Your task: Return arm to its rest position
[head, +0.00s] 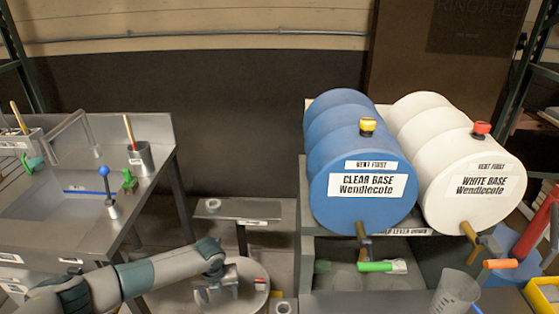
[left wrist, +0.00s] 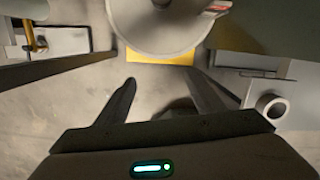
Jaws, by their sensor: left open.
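My left arm (head: 155,272) reaches in from the lower left in the head view. Its gripper (head: 217,292) points down over or beside a round grey, pan-like thing (head: 252,278); the exact gap cannot be told. In the left wrist view the two fingers of my left gripper (left wrist: 162,90) are apart, with nothing between them. The round grey thing (left wrist: 160,35) shows beyond the fingertips. My right gripper is not in view.
A blue drum (head: 350,215) and a white drum (head: 450,215) lie on a rack at right, with a green-handled tap (head: 375,267) and an orange-handled one (head: 500,264) below. A steel sink bench (head: 150,190) stands left. A small grey stand (head: 240,209) is behind my gripper.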

